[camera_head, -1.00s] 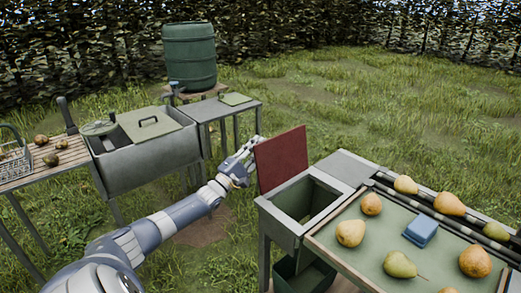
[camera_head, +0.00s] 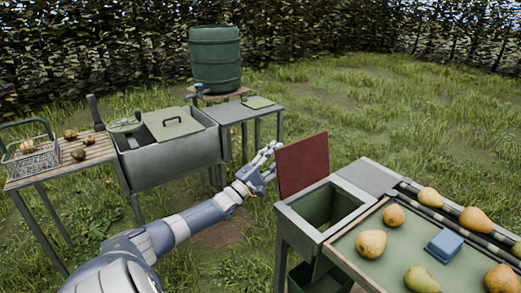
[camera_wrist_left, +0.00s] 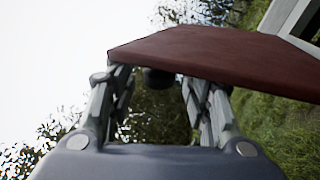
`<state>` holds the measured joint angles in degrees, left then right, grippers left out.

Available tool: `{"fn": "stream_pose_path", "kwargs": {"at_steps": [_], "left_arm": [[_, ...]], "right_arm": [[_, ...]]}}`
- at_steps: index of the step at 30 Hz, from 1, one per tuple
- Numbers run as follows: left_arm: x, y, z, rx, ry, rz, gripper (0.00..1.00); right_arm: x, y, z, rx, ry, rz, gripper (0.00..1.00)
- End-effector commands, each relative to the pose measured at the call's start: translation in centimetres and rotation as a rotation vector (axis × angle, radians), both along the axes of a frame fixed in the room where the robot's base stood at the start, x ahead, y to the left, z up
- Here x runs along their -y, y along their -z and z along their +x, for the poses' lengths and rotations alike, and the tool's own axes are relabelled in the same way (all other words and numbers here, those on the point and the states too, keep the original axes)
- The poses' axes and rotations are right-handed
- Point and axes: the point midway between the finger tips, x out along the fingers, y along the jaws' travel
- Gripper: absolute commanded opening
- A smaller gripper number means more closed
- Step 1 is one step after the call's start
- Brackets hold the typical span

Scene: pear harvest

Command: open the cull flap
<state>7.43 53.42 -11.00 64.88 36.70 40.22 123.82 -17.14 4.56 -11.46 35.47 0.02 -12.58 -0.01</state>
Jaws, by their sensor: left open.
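The cull flap, a dark red panel (camera_head: 302,164), stands upright at the left edge of the grey chute box (camera_head: 292,218), whose opening is uncovered. My left gripper (camera_head: 271,160) is open, close to the flap's left side. In the left wrist view, the flap (camera_wrist_left: 220,55) crosses in front of my left gripper (camera_wrist_left: 158,95) and hides its fingertips. A dark round knob (camera_wrist_left: 158,79) shows between the fingers, below the flap's edge. I cannot tell whether the fingers touch the flap. My right gripper is not in view.
A green sorting tray (camera_head: 358,250) holds several pears and a blue block (camera_head: 443,245) at right. A grey basin (camera_head: 170,163), a wire basket (camera_head: 30,160) and a green barrel (camera_head: 215,60) stand to the left and back. Grass lies between.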

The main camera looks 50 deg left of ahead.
Motion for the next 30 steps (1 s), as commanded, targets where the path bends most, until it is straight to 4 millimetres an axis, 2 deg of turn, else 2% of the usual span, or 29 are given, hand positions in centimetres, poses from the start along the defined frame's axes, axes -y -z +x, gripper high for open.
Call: {"fn": "stream_pose_path", "kwargs": {"at_steps": [18, 24, 30], "left_arm": [[0.0, 3.6, -8.3, -0.007, -0.001, -0.001, 0.46], [-0.1, 4.0, -9.5, -0.005, -0.002, -0.002, 0.46], [-0.1, 4.1, -9.7, -0.005, -0.002, -0.002, 0.46]], "right_arm": [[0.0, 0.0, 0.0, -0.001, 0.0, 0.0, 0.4], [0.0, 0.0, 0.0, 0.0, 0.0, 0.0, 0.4], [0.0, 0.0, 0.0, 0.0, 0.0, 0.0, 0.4]]}}
